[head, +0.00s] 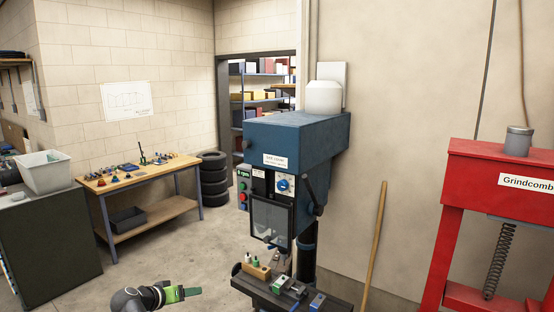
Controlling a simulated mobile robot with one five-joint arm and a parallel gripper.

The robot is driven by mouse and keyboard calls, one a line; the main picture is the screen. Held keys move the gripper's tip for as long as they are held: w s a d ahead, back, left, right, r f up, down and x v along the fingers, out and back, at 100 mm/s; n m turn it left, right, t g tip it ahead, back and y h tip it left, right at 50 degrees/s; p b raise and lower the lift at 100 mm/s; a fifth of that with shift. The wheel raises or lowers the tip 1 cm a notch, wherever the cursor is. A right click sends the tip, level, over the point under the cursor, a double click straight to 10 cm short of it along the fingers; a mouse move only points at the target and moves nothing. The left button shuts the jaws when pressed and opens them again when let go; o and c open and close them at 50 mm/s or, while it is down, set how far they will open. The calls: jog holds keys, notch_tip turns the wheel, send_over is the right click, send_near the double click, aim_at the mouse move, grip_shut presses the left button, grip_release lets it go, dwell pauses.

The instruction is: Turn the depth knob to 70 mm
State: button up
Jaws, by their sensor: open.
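A blue drill press (295,140) stands in the middle of the head view. A round blue knob on a pale dial plate, which looks like the depth knob (283,185), sits on its front below the white label. The dial's numbers are too small to read. My gripper (192,292) is low in the view, left of the press table, green-tipped and pointing right. It is open, empty, and well below and left of the knob, touching nothing visible.
A handle (309,192) sticks out right of the knob, and a clear guard (270,222) hangs below it. The press table (290,296) holds a vise and a wooden block. A red press (490,180) stands right; open floor lies left.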

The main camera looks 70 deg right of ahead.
jog(key=s+d+r+m+g+h+p, duration=0.1)
jog(key=s+d+r+p, duration=0.1)
jog(key=s+d+r, duration=0.3)
jog(key=s+d+r+m+g+h+p, duration=0.1)
jog(key=d+r+m+p, duration=0.15)
jog(key=r, duration=0.45)
jog(key=s+d+r+h+p, duration=0.2)
jog(key=s+d+r, duration=0.1)
jog(key=d+r, duration=0.25)
jog(key=m+g+h+p, duration=0.2)
jog(key=p, duration=0.1)
send_near(280, 186)
jog(key=x, duration=0.8)
jog(key=shift+d, duration=0.1)
